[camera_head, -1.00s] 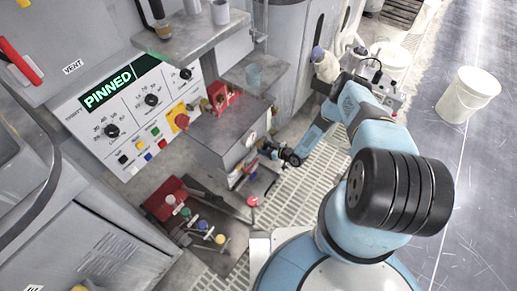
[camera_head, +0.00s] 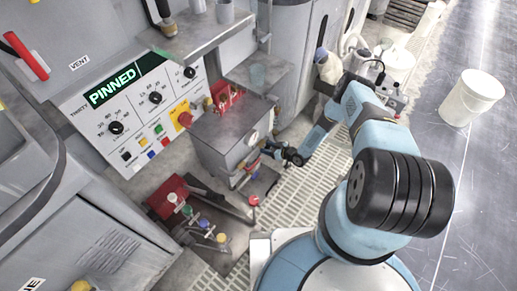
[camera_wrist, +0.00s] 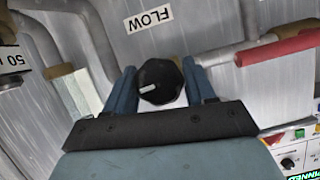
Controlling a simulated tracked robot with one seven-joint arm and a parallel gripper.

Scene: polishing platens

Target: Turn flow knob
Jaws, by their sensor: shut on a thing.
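The flow knob (camera_wrist: 163,76) is a black, faceted knob with a white pointer mark on its lower left in the wrist view. It sits on a grey metal face just below an upside-down FLOW label (camera_wrist: 148,20). My gripper (camera_wrist: 161,84) has one blue finger on each side of the knob and is shut on it. In the head view my gripper (camera_head: 266,149) is at the right side of a grey box (camera_head: 219,137). The knob cannot be made out there.
Grey pipes (camera_wrist: 98,40) and a red-sleeved pipe (camera_wrist: 283,49) run close beside the knob. A control panel (camera_head: 132,115) reading PINNED stands left of the box. A white bucket (camera_head: 472,97) stands on open floor at right.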

